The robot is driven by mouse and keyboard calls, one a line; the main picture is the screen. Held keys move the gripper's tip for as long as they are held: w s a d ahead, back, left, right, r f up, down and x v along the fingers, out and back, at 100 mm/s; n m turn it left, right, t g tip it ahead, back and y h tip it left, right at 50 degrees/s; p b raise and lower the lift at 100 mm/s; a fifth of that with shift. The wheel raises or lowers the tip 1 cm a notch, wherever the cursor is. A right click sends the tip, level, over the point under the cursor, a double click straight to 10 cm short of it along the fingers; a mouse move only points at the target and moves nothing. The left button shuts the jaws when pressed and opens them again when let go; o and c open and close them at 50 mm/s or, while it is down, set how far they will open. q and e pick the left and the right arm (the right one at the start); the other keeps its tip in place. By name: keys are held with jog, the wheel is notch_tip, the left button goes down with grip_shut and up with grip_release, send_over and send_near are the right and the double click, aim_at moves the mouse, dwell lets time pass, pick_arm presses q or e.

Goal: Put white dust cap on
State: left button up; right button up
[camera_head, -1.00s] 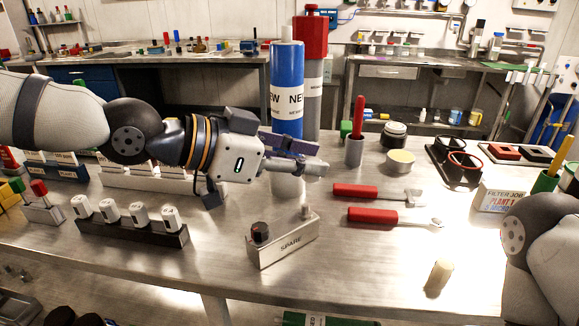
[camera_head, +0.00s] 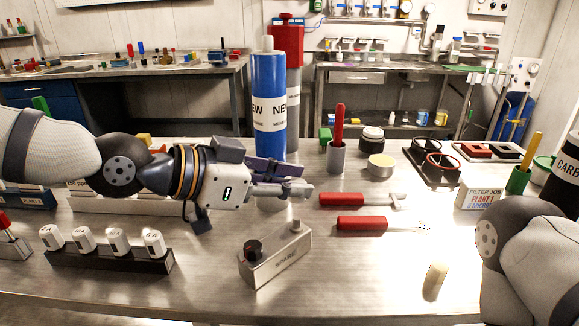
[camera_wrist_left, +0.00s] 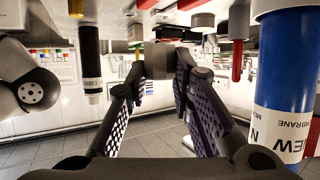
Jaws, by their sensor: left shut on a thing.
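My left gripper (camera_head: 300,188) reaches in from the left above the steel bench, in front of the blue membrane cylinder. It is shut on a small grey piece (camera_wrist_left: 160,56), seen between the fingertips in the left wrist view; I cannot tell whether this is the dust cap. The blue cylinder (camera_head: 268,88) stands upright, with a narrow pale top. My right gripper is out of view; only part of my right arm shows.
A SPARE block (camera_head: 287,262) with a dark knob stands below the left gripper. Two red-handled tools (camera_head: 345,200) lie right of it. White numbered caps sit on a dark rack (camera_head: 120,262). The front right bench is mostly clear.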

aim_at(288, 231)
pick_arm(q)
jog(key=shift+f, duration=1.45)
jog(key=shift+f, duration=1.4)
dwell(0.5)
jog(key=o, duration=0.8)
jog(key=shift+a+r, duration=0.1)
jog(key=v, duration=1.1)
jog(key=shift+s+a+r, duration=0.15)
jog(key=shift+s+a, duration=0.05)
jog(key=shift+a, duration=0.1)
